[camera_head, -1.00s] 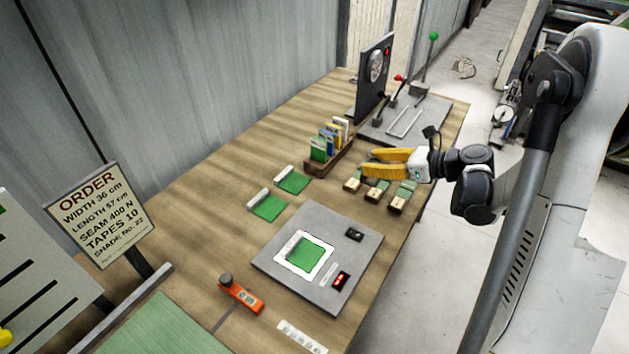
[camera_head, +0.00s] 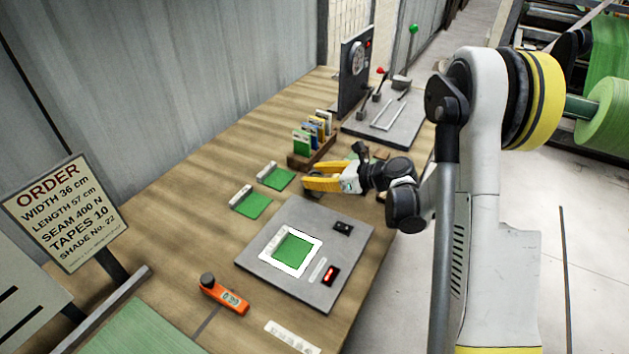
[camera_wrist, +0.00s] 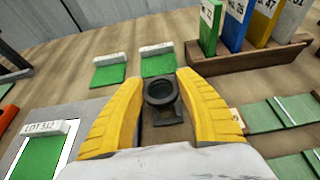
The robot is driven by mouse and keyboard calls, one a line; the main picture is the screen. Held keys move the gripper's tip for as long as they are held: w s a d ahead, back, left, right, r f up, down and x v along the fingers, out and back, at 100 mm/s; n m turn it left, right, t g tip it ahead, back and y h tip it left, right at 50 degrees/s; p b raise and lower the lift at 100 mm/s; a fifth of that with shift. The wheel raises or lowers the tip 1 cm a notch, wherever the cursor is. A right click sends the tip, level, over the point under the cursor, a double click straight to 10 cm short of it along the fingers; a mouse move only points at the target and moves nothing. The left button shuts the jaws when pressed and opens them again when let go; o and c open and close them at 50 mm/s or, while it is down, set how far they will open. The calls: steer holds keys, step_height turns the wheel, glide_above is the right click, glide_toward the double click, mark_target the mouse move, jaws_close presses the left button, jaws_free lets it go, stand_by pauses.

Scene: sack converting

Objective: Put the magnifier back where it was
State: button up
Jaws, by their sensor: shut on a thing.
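My gripper (camera_head: 308,184) has yellow fingers and is over the right-hand part of the wooden table, between the grey plate (camera_head: 262,248) and the card rack. In the wrist view the fingers (camera_wrist: 160,88) are shut on the magnifier (camera_wrist: 160,93), a small dark piece with a round ring and a flat foot. Wood shows beneath and around it; I cannot tell whether its foot touches the table.
The rack (camera_wrist: 250,60) holds several coloured cards. Two green swatches (camera_wrist: 108,73) lie beyond the fingers; more green pieces (camera_wrist: 295,108) lie at right. The plate bears a framed green swatch (camera_head: 293,250). An orange gauge (camera_head: 225,295) and lever stand (camera_head: 400,115) are farther off.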

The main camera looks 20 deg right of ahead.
steer(key=shift+f, duration=0.1)
steer(key=shift+f, duration=0.15)
steer(key=o, duration=1.2)
